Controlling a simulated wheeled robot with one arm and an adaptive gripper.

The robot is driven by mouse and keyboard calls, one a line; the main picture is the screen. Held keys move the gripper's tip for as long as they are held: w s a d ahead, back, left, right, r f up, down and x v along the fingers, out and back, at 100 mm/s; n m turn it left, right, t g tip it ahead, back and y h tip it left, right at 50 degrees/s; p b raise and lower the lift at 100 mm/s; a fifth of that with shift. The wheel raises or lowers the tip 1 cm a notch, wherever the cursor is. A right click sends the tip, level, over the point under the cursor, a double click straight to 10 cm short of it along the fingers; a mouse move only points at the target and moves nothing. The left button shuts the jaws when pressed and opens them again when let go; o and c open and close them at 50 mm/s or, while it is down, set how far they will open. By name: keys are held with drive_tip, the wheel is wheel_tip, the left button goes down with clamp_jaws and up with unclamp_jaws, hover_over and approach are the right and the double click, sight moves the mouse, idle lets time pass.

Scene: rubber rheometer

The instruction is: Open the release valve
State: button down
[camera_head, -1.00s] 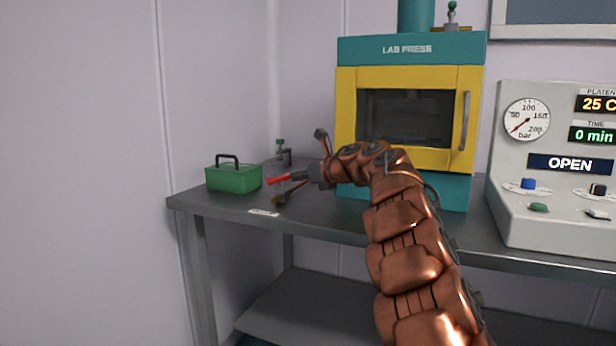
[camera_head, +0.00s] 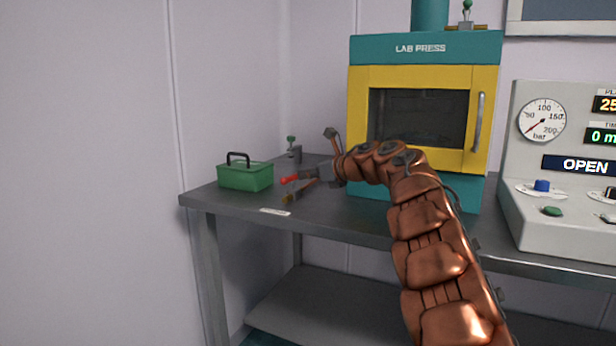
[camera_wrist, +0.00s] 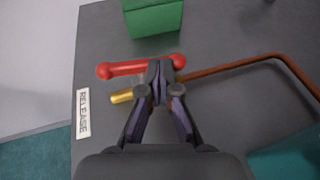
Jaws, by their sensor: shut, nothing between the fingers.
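The release valve has a red bar handle with rounded ends (camera_wrist: 127,68) and a brass stub (camera_wrist: 122,96) below it. Both show in the wrist view, and the red handle (camera_head: 289,180) also shows in the head view. A copper pipe (camera_wrist: 230,66) runs right from the valve. My gripper (camera_wrist: 160,68) is shut and empty, with its fingertips over or against the right part of the handle. I cannot tell if they touch. The fingers hide part of the valve body.
A white RELEASE label (camera_wrist: 83,113) lies on the grey bench (camera_head: 225,207) left of the valve. A green box with a black handle (camera_head: 245,177) stands behind and left. The lab press (camera_head: 425,48) is right of the valve, and the control console (camera_head: 530,222) is further right.

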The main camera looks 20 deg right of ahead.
drive_tip(key=shift+a, duration=0.45)
drive_tip(key=shift+f, duration=0.1)
drive_tip(key=shift+s+d, duration=0.2)
drive_tip(key=shift+d, duration=0.05)
drive_tip(key=s+d+r, duration=0.3)
drive_tip(key=s+d, duration=0.5)
drive_tip(key=s, duration=0.2)
drive_tip(key=shift+s+d, duration=0.15)
drive_tip(key=shift+r, duration=0.1)
